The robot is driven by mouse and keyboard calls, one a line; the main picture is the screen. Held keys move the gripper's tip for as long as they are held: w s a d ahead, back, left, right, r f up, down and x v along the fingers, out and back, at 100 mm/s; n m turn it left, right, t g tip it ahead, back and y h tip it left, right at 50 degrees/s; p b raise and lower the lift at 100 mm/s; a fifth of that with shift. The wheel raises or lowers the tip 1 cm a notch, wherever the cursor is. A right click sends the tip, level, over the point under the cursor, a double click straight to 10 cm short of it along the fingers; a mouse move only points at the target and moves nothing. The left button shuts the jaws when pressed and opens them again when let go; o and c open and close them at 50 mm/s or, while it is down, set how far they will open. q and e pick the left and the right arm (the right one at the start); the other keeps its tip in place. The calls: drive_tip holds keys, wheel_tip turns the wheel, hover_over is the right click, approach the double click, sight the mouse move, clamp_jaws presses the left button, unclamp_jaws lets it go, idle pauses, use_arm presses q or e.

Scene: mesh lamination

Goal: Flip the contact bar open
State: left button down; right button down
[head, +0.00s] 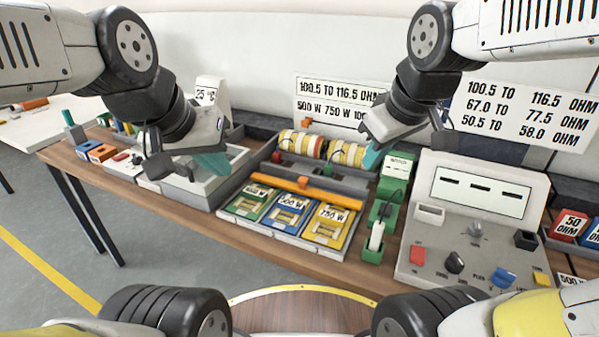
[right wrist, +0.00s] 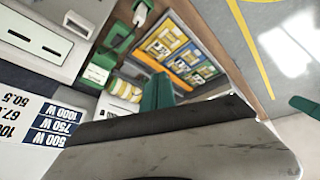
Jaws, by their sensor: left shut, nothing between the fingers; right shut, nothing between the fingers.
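The contact bar, an orange bar (head: 299,192), lies across the back edge of the green, blue and yellow cards in the grey fixture (head: 227,213). It has a raised orange block near its middle. It also shows in the right wrist view as an orange strip (right wrist: 146,61). My left gripper (head: 213,164) has teal fingers, shut and empty, over the grey tray left of the fixture. My right gripper (head: 372,158) is shut and empty near the yellow coil, behind and right of the bar. Neither gripper appears to touch the bar.
Two yellow-banded coils (head: 347,153) stand behind the bar. A green device (head: 383,215) stands right of the fixture, beside a grey console (head: 472,205) with knobs. A grey tray (head: 207,195) lies to the left. The table's front edge (head: 175,205) is clear.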

drive_tip(key=w+a+f+n+h, duration=0.1)
drive_tip(key=w+a+f+n, duration=0.5)
drive_tip(key=n, duration=0.6)
drive_tip(key=w+a+f+n+g+h, duration=0.1)
drive_tip(key=w+a+f+n+h, duration=0.1)
drive_tip(key=w+a+f+n, duration=0.5)
drive_tip(key=w+a+n, duration=0.2)
drive_tip(key=a+n, duration=0.2)
drive_tip(key=n, duration=0.1)
drive_tip(key=shift+w+a+f+n, duration=0.2)
drive_tip(key=shift+w+a+n, duration=0.1)
drive_tip(key=shift+w, duration=0.05)
approach(301, 191)
drive_tip(key=s+f, duration=0.1)
drive_tip(key=s+a+f, duration=0.1)
drive_tip(key=f, duration=0.1)
drive_tip(key=shift+s+a+f, duration=0.15)
drive_tip(key=shift+a+f, duration=0.05)
drive_tip(key=shift+f, duration=0.1)
drive_tip(key=w, duration=0.1)
drive_tip(key=w+d, duration=0.1)
drive_tip(key=w, duration=0.1)
drive_tip(key=shift+d+f, duration=0.2)
drive_tip(key=shift+f, duration=0.1)
drive_tip(key=shift+w+d, duration=0.15)
drive_tip(key=shift+w, duration=0.35)
